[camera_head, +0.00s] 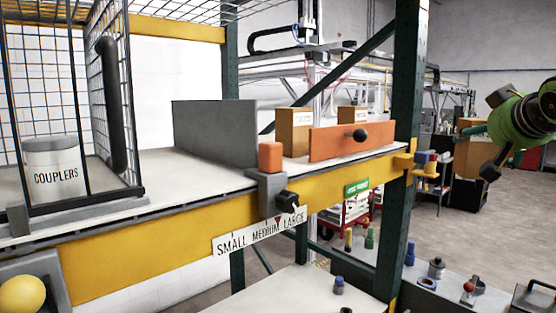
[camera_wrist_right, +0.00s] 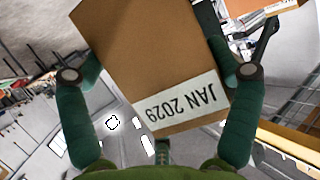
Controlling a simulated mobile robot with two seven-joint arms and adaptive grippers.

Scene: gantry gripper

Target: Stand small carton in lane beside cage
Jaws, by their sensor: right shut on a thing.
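My right gripper (camera_head: 480,150) is at the right edge of the head view, off the shelf and above the floor. It is shut on a brown carton (camera_head: 467,157). In the right wrist view, the green fingers (camera_wrist_right: 158,85) grip the carton (camera_wrist_right: 150,55) from both sides, and its white label reads JAN 2029. The black wire cage (camera_head: 128,110) stands at the left of the shelf, with a drum marked COUPLERS (camera_head: 55,172) inside. Bare white shelf surface (camera_head: 185,172) lies between the cage and a grey upright panel (camera_head: 215,130). My left gripper is out of view.
An orange panel with a black knob (camera_head: 335,143) stands before two cartons (camera_head: 293,130) on the shelf. A slider with an orange block (camera_head: 270,157) sits on the yellow front rail, above a SMALL MEDIUM LARGE scale (camera_head: 255,236). A green post (camera_head: 402,150) stands between gripper and shelf.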

